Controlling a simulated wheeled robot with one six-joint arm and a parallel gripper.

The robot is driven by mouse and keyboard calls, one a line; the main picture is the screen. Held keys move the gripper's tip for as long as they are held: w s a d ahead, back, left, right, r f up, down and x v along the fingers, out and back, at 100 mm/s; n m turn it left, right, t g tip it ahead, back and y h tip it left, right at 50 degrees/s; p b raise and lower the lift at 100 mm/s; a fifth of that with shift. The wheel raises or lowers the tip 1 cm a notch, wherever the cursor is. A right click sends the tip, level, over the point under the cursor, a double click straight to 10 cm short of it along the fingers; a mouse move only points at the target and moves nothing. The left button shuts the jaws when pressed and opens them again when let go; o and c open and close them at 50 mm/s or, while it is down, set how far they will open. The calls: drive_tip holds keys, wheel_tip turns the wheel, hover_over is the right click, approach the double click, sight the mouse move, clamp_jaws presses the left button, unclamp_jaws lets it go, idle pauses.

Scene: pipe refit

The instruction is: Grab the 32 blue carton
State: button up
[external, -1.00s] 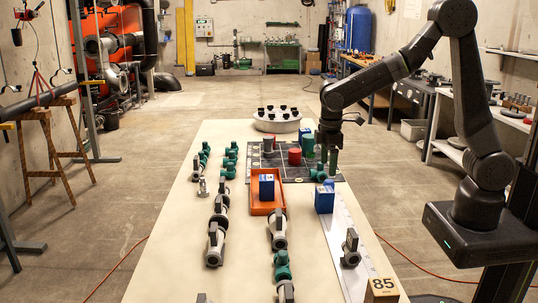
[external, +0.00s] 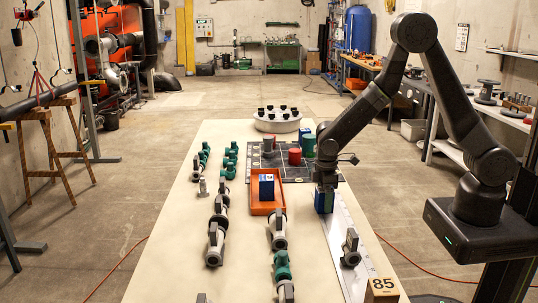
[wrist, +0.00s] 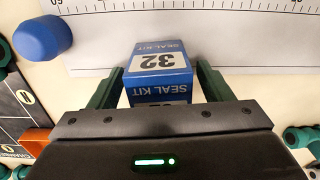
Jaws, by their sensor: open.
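The blue carton marked 32 and "SEAL KIT" (wrist: 160,62) stands between the two green fingers of my gripper (wrist: 156,88) in the wrist view. The fingers are open, one on each side of it, with a small gap visible at the top. In the external view my gripper (external: 325,190) points down over the same blue carton (external: 323,204), which stands at the left edge of the long white ruler. My gripper hides the carton's upper part there.
Another blue carton (external: 266,186) stands in an orange tray (external: 264,209) to the left. Grey and green pipe fittings (external: 278,230) stand nearby. A dark grid board (external: 297,175) with cylinders lies behind. A blue round cap (wrist: 42,38) is close by in the wrist view.

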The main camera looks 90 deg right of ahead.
drive_tip(key=shift+f, duration=0.55)
drive_tip(key=c, duration=1.1)
drive_tip(key=shift+r, duration=0.15)
